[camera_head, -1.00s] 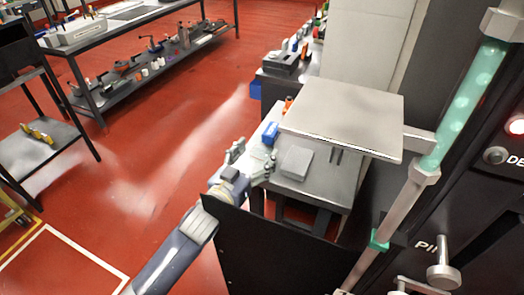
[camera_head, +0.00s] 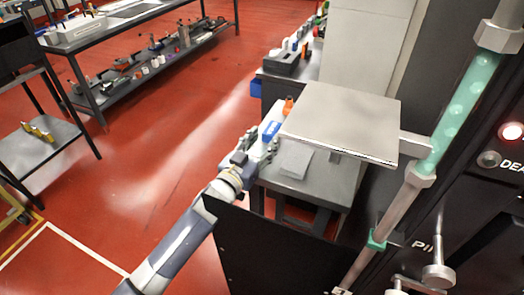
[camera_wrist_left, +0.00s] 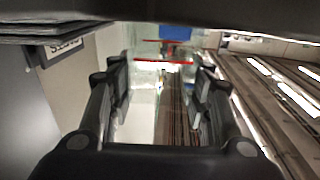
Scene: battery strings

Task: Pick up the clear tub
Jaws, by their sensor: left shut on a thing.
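My left gripper (camera_head: 258,150) is over the left edge of the small grey table in the head view. In the left wrist view its two fingers (camera_wrist_left: 161,80) stand either side of a see-through thing with thin red lines, which looks like the clear tub (camera_wrist_left: 146,72). The gripper is shut on it. The tub's outline is faint, and I cannot make it out in the head view. My right gripper is in neither view.
The small grey table (camera_head: 325,178) holds a blue item (camera_head: 271,130) and a pale flat block (camera_head: 294,160). A grey plate (camera_head: 342,118) overhangs it. A dark panel with a green tube (camera_head: 465,100) stands at right. Red floor is open at left.

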